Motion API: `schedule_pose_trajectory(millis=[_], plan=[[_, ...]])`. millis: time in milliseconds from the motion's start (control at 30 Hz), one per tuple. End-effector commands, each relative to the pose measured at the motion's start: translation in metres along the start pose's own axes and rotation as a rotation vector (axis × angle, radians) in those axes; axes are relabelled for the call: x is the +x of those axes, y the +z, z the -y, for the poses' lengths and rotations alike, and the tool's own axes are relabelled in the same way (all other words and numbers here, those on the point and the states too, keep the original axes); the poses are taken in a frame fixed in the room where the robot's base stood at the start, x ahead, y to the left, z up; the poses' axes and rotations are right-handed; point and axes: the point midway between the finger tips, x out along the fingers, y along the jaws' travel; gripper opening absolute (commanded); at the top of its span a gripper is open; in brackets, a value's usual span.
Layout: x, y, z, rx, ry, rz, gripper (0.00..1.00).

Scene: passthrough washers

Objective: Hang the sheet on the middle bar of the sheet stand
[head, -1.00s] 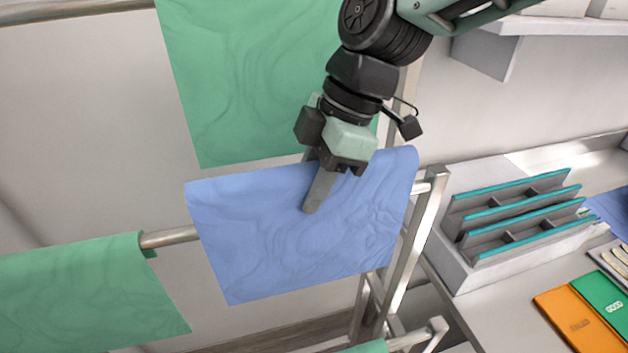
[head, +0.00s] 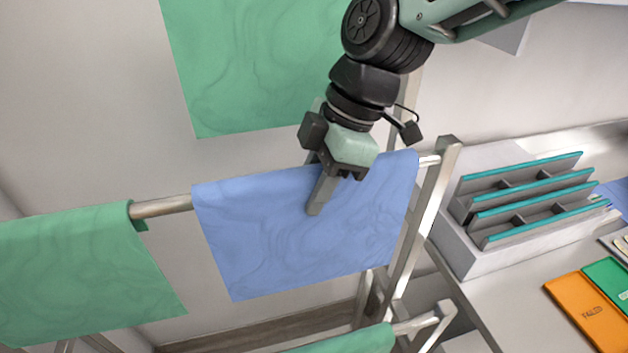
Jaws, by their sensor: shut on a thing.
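A blue sheet (head: 270,235) hangs in front of the right part of the middle bar (head: 165,207) of the sheet stand (head: 425,220). Its top edge is level with the bar, and the bar shows on both sides of it. My gripper (head: 318,205) is shut on the blue sheet near its top edge, with one finger in front of the cloth and the other mostly hidden behind it. Whether the sheet's back side drapes behind the bar is hidden.
A green sheet (head: 80,270) hangs on the left of the same bar. Another green sheet (head: 250,60) hangs above, and one (head: 350,342) below. At right, a counter (head: 500,305) holds a slotted rack (head: 530,200) and an orange folder (head: 590,310).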

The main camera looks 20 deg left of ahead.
Motion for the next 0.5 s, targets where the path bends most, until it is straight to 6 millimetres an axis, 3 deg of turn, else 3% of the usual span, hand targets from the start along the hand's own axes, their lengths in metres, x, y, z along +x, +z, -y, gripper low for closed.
schedule_pose_trajectory(millis=[233, 267, 300, 333, 500], plan=[[0.0, 0.0001, 0.0, 0.0, 0.0, 0.0, 0.0], [0.0, 0.0001, 0.0, 0.0, 0.0, 0.0, 0.42], [0.0, 0.0001, 0.0, 0.0, 0.0, 0.0, 0.54], [0.0, 0.0001, 0.0, 0.0, 0.0, 0.0, 0.59], [0.0, 0.0001, 0.0, 0.0, 0.0, 0.0, 0.59]])
